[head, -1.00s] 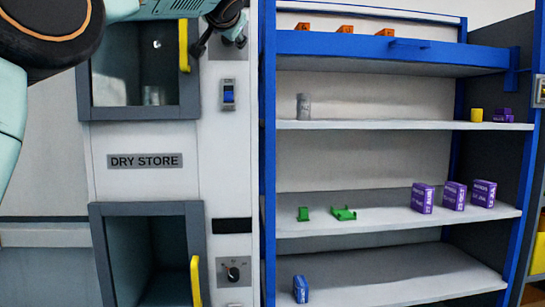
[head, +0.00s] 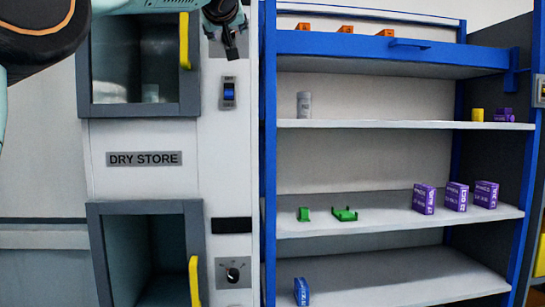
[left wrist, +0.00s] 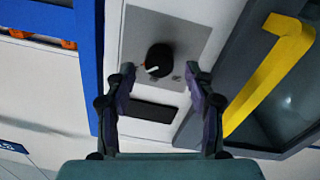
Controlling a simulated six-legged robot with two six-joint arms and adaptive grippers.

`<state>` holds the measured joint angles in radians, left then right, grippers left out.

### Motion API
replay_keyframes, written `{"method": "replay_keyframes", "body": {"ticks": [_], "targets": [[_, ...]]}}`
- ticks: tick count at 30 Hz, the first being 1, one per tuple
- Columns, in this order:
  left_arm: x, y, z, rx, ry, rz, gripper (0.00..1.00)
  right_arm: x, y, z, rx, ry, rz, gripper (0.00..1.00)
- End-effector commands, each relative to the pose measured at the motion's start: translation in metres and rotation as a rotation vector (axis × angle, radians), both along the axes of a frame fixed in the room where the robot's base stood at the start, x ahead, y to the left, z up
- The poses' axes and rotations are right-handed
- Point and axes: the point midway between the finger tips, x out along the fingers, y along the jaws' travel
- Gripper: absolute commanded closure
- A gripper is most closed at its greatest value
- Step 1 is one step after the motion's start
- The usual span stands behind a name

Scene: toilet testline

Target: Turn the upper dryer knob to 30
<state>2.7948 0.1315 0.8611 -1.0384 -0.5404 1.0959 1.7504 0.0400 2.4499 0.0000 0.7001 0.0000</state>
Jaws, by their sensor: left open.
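The upper dryer knob (left wrist: 158,60) is round and black with a white pointer mark, on a grey plate in the left wrist view. The mark points to the left of that picture; I cannot read the scale. My left gripper (left wrist: 160,72) is open, with its fingertips on either side of the knob's lower part and visible gaps between. In the head view the left gripper (head: 235,38) is in front of the upper control plate and hides the upper knob. My right gripper is not in view.
A lower knob (head: 232,272) and a blue switch (head: 228,93) are on the same panel. A yellow handle (head: 184,40) is close to the left of my gripper. A blue-framed shelf (head: 400,125) with small boxes stands to the right.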

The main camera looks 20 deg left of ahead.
Motion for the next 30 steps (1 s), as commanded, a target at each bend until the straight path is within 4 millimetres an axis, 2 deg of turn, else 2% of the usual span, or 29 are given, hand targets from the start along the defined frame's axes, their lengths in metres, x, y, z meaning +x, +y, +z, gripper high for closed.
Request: {"method": "replay_keyframes", "body": {"ticks": [1,10,30], "targets": [[-0.008,-0.004,-0.007,0.002,0.001,-0.001,0.45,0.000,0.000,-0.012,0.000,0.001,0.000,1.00],[-0.053,-0.030,-0.006,0.003,0.002,0.000,0.45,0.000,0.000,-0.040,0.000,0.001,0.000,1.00],[0.005,-0.051,-0.103,0.028,0.161,-0.099,0.45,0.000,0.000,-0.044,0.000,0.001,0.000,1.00]]}}
